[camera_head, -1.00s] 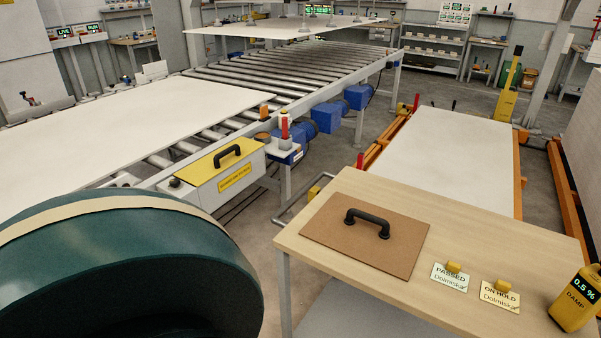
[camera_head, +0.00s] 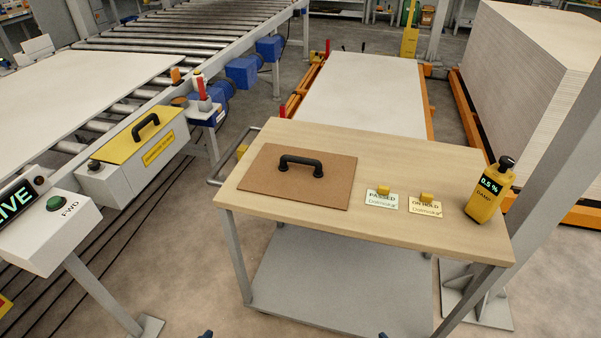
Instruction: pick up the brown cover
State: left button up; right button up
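The brown cover (camera_head: 262,182) is a flat brown board with a black arched handle (camera_head: 300,163) on top. It lies flat on the left part of the light wooden top of a cart (camera_head: 375,227). Nothing touches its handle. Neither of my grippers shows clearly. Only two small dark bluish tips, which I cannot identify, show at the bottom edge.
Passed (camera_head: 382,201) and on-hold (camera_head: 425,207) cards and a yellow damp meter (camera_head: 489,190) stand right of the cover. A grey post rises at the right. A yellow-lidded box (camera_head: 135,150) and a control stand (camera_head: 45,235) are left. Floor shows between.

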aim_at(310, 177)
jog(key=i+j, duration=0.2)
jog(key=i+j+z, duration=0.45)
jog(key=j+z, duration=0.2)
jog(key=j, duration=0.1)
